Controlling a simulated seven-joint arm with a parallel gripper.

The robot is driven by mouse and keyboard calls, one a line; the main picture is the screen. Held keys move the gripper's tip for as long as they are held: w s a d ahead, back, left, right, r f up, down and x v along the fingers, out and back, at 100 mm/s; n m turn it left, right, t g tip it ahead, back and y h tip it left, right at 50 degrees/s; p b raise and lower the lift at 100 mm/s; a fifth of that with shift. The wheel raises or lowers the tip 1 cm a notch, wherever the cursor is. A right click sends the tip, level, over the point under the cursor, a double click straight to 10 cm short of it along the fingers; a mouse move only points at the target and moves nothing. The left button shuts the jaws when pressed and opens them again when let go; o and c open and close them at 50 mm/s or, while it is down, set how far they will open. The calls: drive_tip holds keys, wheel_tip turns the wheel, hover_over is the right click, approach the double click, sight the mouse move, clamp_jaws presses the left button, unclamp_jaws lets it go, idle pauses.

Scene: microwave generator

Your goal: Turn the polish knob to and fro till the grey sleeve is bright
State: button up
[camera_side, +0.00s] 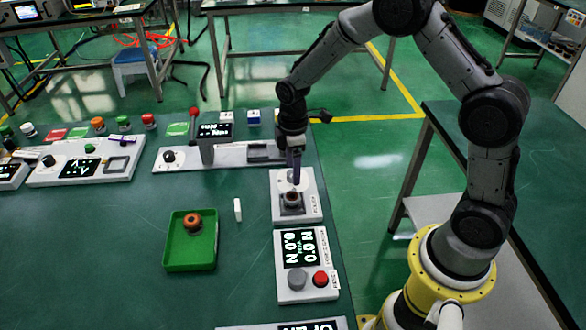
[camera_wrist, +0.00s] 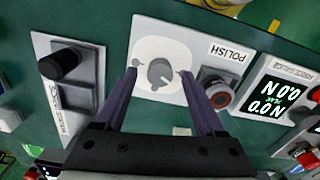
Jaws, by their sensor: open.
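The polish knob (camera_wrist: 160,72) is a round grey knob with a pointer, on a white plate of the panel labelled POLISH (camera_wrist: 205,58). My gripper (camera_wrist: 159,73) is open, one finger on each side of the knob, with gaps visible. In the side view my gripper (camera_side: 295,176) points down over the back of the polish panel (camera_side: 312,206) and partly hides the knob. A ring-shaped piece (camera_wrist: 219,96) sits in a dark holder beside the knob; it also shows in the side view (camera_side: 292,197). It looks dark reddish-brown with a grey middle, not clearly grey.
A force gauge box (camera_side: 299,250) with a display and red button stands in front of the polish panel. A green tray (camera_side: 177,253) holds an orange-brown ring (camera_side: 192,221). A small white block (camera_side: 238,209) lies beside the tray. A long panel (camera_side: 225,157) stands behind left.

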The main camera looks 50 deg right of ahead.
drive_tip(key=shift+f, duration=0.45)
clamp_jaws()
drive_tip(key=shift+m, duration=0.4)
drive_tip(key=m, duration=1.2)
drive_tip(key=shift+r, duration=0.1)
idle(0.4)
